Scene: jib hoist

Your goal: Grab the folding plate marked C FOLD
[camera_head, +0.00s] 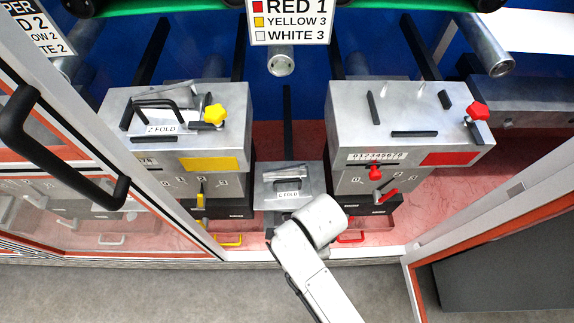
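The plate labelled C FOLD (287,195) is a small silver-grey block in the middle, between two larger grey machines. It has a handle (288,182) on top, just above its white label. My white arm reaches in from the bottom, and its rounded upper part is just in front of the plate's lower right corner. My gripper's fingers do not show, so I cannot tell whether anything touches the plate. A second plate with a black handle, whose label appears to read Z FOLD (162,129), lies on the left machine.
The left machine (235,140) has a yellow knob and the right machine (340,115) a red knob. An open framed door with a black handle (60,150) stands at left, another door frame (495,195) at right. A sign (290,22) hangs above. Grey floor lies in front.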

